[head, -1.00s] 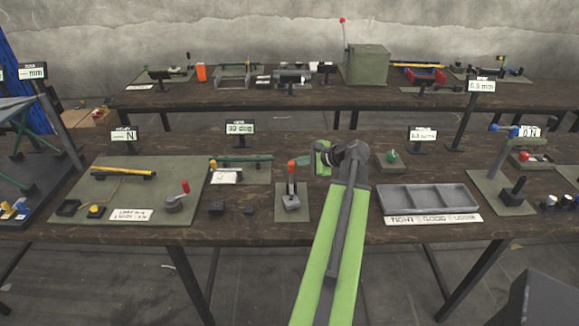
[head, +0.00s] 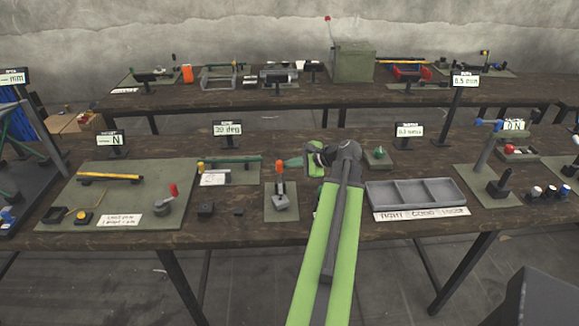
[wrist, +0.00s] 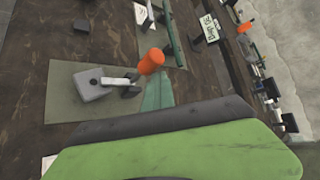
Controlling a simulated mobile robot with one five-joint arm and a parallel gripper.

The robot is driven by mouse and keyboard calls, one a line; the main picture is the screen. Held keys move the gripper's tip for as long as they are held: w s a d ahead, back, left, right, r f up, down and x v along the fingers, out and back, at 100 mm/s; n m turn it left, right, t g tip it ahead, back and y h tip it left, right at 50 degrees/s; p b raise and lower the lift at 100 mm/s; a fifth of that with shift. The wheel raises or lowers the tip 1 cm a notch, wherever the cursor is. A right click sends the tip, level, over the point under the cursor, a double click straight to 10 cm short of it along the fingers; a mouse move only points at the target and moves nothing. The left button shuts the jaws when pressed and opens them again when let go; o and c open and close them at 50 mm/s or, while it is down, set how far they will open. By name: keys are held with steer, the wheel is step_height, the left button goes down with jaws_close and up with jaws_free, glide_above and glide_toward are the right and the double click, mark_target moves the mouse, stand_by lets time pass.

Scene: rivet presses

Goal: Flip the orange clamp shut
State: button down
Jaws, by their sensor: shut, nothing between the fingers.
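The orange clamp has an orange handle (head: 279,168) standing up on a dark stem above a grey base (head: 281,202), on a small green mat (head: 272,214). In the wrist view the orange handle (wrist: 151,61) is at the end of a pale lever, with the grey base (wrist: 94,88) to its left. My gripper (head: 292,162) shows as a shut teal tip just right of the handle top. In the wrist view the gripper tip (wrist: 158,90) is just below the handle. I cannot tell whether they touch. My green wrist housing hides the lower part of that view.
A grey three-part tray (head: 415,193) lies to the right of my arm. A board with a red-knobbed device (head: 173,190) is to the left. A green bar fixture (head: 232,162) stands behind left. A green-knobbed block (head: 379,153) is behind right.

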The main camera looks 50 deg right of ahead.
steer(key=s+d, duration=0.2)
steer(key=s, duration=0.7)
steer(key=shift+d, duration=0.35)
